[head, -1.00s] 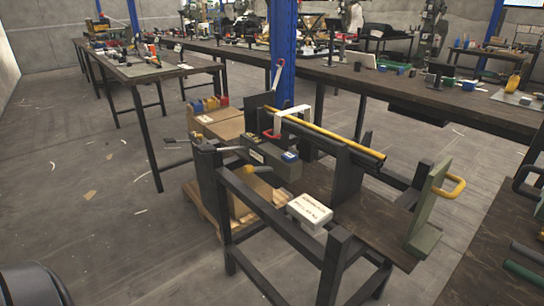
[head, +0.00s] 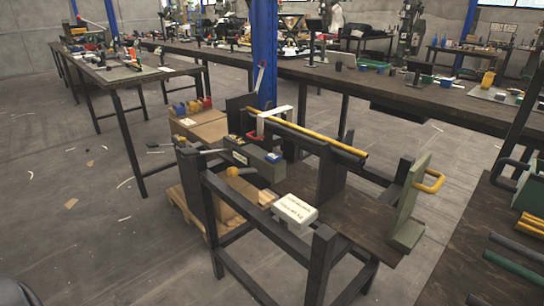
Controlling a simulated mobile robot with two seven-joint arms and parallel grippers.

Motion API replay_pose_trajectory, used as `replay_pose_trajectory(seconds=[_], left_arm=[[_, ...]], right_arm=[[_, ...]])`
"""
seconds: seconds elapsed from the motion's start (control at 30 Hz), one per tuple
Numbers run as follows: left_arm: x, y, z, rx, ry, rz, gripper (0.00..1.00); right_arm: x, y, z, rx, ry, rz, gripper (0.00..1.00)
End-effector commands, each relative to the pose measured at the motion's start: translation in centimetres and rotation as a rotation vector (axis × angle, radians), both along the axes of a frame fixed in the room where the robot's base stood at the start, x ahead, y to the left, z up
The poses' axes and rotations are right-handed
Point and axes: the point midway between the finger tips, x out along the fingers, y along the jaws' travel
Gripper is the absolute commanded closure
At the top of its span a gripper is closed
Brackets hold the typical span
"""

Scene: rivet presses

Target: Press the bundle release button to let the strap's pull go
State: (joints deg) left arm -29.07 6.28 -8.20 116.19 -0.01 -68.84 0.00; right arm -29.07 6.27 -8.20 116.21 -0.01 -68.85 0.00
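A black metal stand (head: 262,225) fills the middle of the head view. On it lies a yellow rod (head: 318,143), with a pale strap or bracket (head: 272,116) and a red part (head: 257,137) over its left end. A grey-green box (head: 252,160) with a blue piece (head: 275,157) on top sits at the stand's left. A yellow knob (head: 233,171) shows in front of the box. Which of these is the release button, I cannot tell. Neither gripper is in view.
A white box with illegible writing (head: 295,211) sits on the stand's front. A green upright plate (head: 412,200) with a yellow handle (head: 430,182) stands at its right. Dark workbenches run behind and at right. Open floor lies at left.

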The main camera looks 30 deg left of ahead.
Motion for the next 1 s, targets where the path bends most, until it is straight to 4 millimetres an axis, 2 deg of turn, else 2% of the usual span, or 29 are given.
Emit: replay_pose_trajectory(seconds=[0.03, 0.2, 1.0], left_arm=[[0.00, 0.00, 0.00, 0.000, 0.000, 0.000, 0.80], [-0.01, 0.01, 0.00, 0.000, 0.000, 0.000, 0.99], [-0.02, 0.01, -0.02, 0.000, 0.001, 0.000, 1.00]], right_arm=[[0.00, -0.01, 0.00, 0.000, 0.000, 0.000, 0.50], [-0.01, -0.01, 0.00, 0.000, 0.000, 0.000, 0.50], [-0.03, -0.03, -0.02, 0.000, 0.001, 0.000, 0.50]])
